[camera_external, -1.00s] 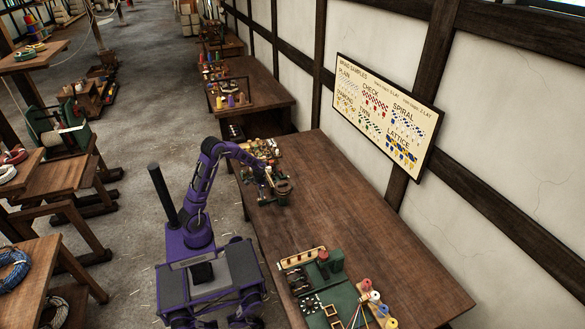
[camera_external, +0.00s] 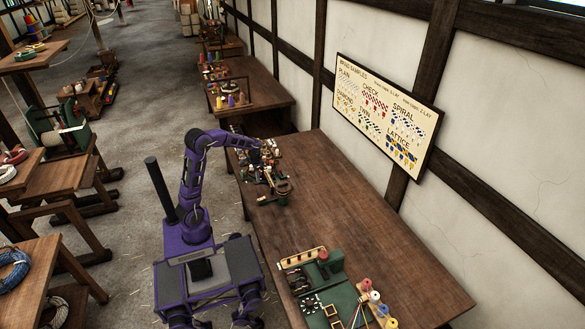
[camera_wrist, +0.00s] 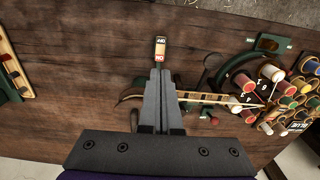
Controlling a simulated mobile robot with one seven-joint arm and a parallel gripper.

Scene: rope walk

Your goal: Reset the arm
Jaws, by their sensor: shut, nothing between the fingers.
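My gripper (camera_wrist: 160,72) points down over the wooden table in the wrist view. Its two grey fingers are together with nothing between them. In the external view my purple arm rises from the base and bends over the table's left edge. There my gripper (camera_external: 262,172) is small and hard to tell from the clutter at the far end of the table (camera_external: 345,210).
Several spools (camera_wrist: 273,73) and a green stand with a wooden arm (camera_wrist: 215,98) lie close to the gripper's right in the wrist view. A green board (camera_external: 335,300) with colored spools occupies the table's near end. The table's middle is clear.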

